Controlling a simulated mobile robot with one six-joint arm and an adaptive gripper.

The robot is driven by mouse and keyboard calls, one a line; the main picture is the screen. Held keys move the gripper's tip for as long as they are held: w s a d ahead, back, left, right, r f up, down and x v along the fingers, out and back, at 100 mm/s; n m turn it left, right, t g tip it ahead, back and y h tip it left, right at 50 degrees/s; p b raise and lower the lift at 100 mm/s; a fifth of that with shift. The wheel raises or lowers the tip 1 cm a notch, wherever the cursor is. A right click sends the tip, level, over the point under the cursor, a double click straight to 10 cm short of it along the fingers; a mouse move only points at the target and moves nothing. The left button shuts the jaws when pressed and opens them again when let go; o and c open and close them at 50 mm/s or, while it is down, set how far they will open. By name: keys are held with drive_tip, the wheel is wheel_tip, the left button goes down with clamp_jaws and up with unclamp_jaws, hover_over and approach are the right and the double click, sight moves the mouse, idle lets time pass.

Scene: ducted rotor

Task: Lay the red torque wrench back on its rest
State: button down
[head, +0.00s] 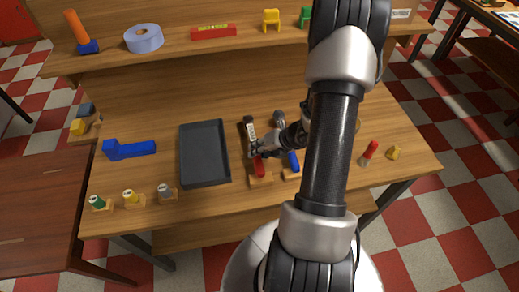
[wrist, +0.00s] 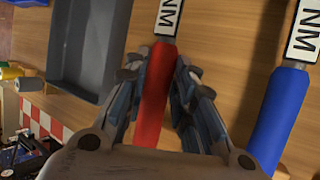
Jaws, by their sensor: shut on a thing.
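The red torque wrench (head: 259,168) is in the middle of the bench, its shaft with a white NM label pointing to the back. My gripper (head: 260,153) is shut on its red handle, which shows between the two fingers in the wrist view (wrist: 154,98). A small wooden block (head: 261,182), which looks like a rest, is at the handle's front end. I cannot tell whether the wrench touches it. The blue torque wrench (head: 293,162) lies just to the right, also in the wrist view (wrist: 278,118).
A dark grey tray (head: 183,155) stands left of the red wrench. A blue angled part (head: 130,149) and several small capped pieces lie further left. A red-tipped tool (head: 369,153) is on the right. A shelf (head: 180,57) runs along the back.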

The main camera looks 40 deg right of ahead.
drive_tip(key=shift+f, duration=0.2)
drive_tip(key=shift+f+b, duration=0.25)
drive_tip(key=shift+b, duration=0.15)
drive_tip(key=c, duration=1.2)
unclamp_jaws()
drive_tip(key=shift+c, duration=0.2)
drive_tip(key=v, duration=1.2)
drive_tip(key=shift+r, duration=0.1)
